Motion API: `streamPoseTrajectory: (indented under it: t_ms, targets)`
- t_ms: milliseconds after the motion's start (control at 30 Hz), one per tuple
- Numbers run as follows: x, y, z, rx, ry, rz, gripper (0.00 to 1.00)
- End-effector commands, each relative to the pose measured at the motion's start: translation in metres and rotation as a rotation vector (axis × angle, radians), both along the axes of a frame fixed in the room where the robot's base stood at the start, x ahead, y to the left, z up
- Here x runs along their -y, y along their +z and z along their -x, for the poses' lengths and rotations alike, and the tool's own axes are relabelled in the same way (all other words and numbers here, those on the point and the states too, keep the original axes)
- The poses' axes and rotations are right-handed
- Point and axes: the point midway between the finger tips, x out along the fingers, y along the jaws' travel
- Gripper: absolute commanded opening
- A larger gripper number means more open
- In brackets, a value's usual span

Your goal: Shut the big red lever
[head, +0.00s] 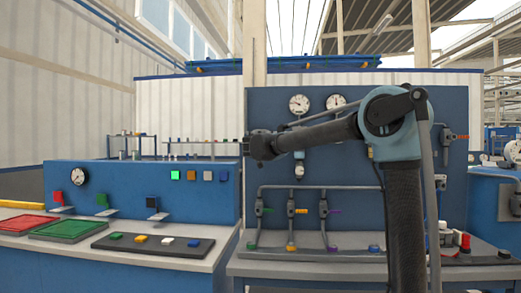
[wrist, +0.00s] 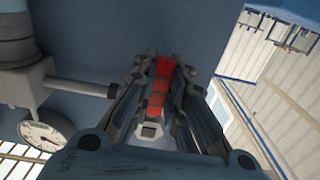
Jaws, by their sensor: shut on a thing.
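The big red lever (wrist: 157,90) shows in the wrist view as a red bar between my two fingers. My gripper (wrist: 162,74) is shut on it, with a dark finger along each side. In the head view my gripper (head: 257,145) is at the left edge of the tall blue panel (head: 350,170), and I cannot make out the lever there. The fingers hide part of the lever and its mount in the wrist view.
A grey pipe (wrist: 80,87) and a dial gauge (wrist: 42,135) are close left of my gripper in the wrist view. In the head view, small coloured valves (head: 291,210) are on pipes low on the panel. Trays (head: 70,229) and coloured blocks (head: 140,238) lie on the left bench.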

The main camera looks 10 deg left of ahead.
Motion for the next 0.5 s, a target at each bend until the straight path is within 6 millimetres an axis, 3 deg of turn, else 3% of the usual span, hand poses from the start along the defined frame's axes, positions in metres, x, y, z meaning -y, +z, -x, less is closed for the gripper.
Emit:
streamPoseTrajectory:
  t_ms: [33,100,500]
  targets:
    - [-0.0001,0.0005,-0.0016,0.000,-0.001,-0.002,0.17]
    - [-0.0003,0.0005,-0.0013,0.000,0.000,-0.002,0.33]
    - [0.0000,0.0006,0.0028,0.000,0.001,0.000,0.34]
